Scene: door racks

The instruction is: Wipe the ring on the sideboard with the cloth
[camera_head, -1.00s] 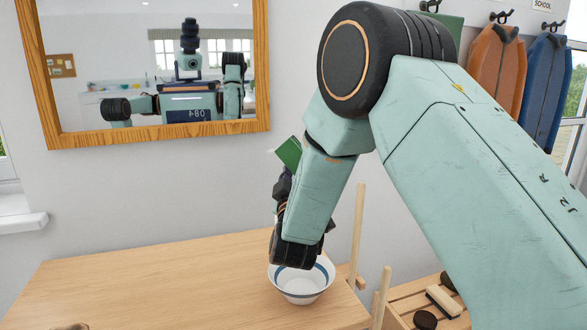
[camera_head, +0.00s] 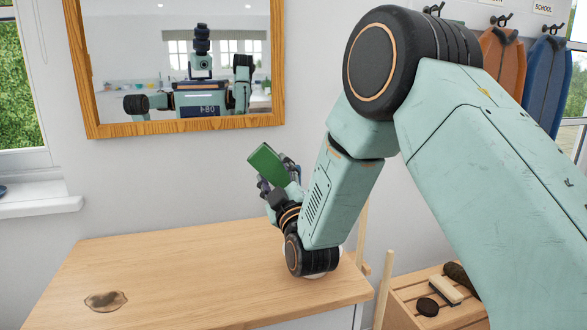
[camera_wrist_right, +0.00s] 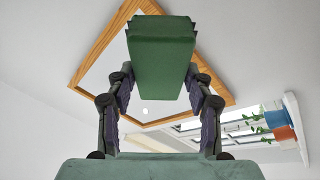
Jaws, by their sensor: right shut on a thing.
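The ring (camera_head: 106,301) is a brown stain on the wooden top of the sideboard (camera_head: 190,270), at its front left. My right gripper (camera_head: 272,180) is raised above the sideboard, to the right of the ring and well apart from it. In the right wrist view the cloth (camera_wrist_right: 161,45) sits between the two fingers of the right gripper (camera_wrist_right: 160,85). My left gripper is not in view, except that an arm shows in the mirror.
A white bowl (camera_head: 316,275) stands at the sideboard's right end, mostly hidden behind my right arm. A wood-framed mirror (camera_head: 180,132) hangs above. A slatted rack (camera_head: 405,300) with brushes stands at right. The sideboard's middle is clear.

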